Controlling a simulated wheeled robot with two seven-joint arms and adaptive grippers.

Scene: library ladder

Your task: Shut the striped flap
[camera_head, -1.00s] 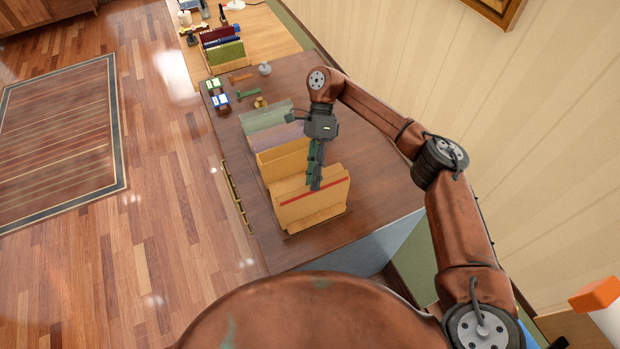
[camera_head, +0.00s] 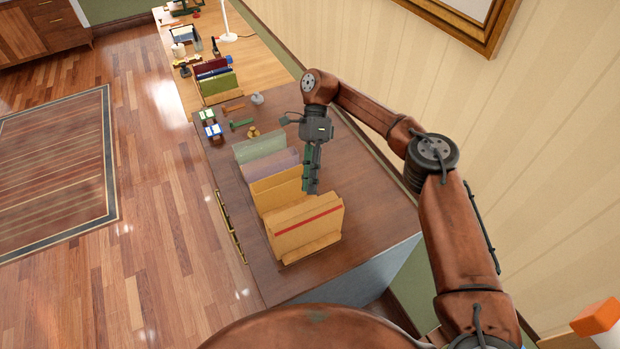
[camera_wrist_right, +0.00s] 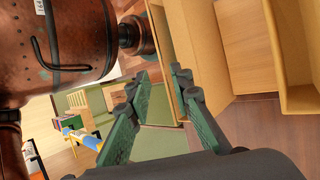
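The striped flap (camera_head: 306,219) is a tan panel with a red stripe along its upper part. It stands up at the front of a row of folders on the dark desk, with a tan ledge at its foot. My right gripper (camera_head: 311,188) points down just behind its top edge, towards the right end. In the right wrist view my gripper (camera_wrist_right: 155,84) has its green fingers apart, with a tan panel close to the right finger. I cannot tell whether they touch. My left gripper is out of view.
Behind the flap stand a plain tan folder (camera_head: 277,189), a purple folder (camera_head: 270,166) and a green folder (camera_head: 259,146). Small items and a book rack (camera_head: 218,88) lie farther back. The desk (camera_head: 365,215) is clear to the right.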

